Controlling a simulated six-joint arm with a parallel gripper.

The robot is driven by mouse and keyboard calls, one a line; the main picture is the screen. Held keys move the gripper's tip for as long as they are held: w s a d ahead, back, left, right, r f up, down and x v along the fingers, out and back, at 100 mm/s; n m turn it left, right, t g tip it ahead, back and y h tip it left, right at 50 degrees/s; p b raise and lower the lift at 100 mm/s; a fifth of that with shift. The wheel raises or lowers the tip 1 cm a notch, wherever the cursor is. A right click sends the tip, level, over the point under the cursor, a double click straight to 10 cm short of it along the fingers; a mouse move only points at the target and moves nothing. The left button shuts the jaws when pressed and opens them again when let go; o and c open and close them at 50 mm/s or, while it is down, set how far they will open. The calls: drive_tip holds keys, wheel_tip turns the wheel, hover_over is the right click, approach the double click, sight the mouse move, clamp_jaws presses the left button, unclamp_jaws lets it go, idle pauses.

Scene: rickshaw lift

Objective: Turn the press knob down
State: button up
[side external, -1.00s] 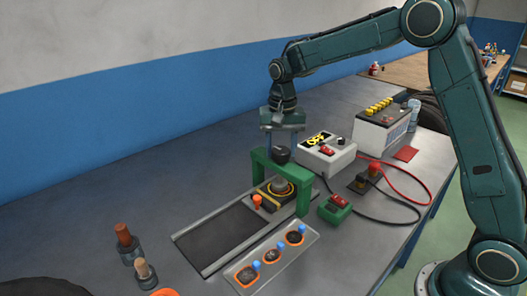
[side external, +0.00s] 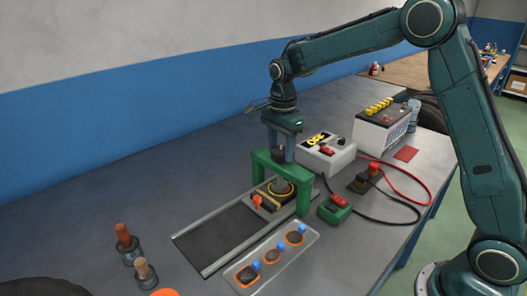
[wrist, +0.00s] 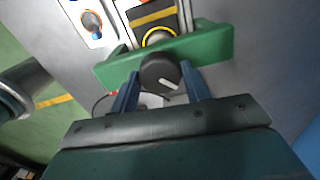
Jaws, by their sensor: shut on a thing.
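The press is a green arch (side external: 302,190) on the bench; its crossbar also shows in the wrist view (wrist: 214,42). The round black press knob (wrist: 161,73), with a white pointer mark, sits at the crossbar. My gripper (side external: 281,158) points down over the arch. Its two blue fingers are shut on the knob from opposite sides, as the wrist view (wrist: 161,82) shows. In the side view the fingers mostly hide the knob. Below the arch is a yellow-ringed dark round piece (side external: 282,188) on a base with an orange handle (side external: 257,200).
A grey tray (side external: 313,240) with several round parts lies in front. A white box (side external: 326,157) with a display stands behind, right of the arch. A green switch box (side external: 334,209), battery (side external: 381,131) and cables are at right.

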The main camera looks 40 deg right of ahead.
sight(281, 150)
drive_tip(key=shift+r+m, duration=0.1)
drive_tip(key=shift+m, duration=1)
drive_tip(key=o, duration=1)
wheel_tip(281, 150, up, 14)
drive_tip(key=shift+f, duration=0.1)
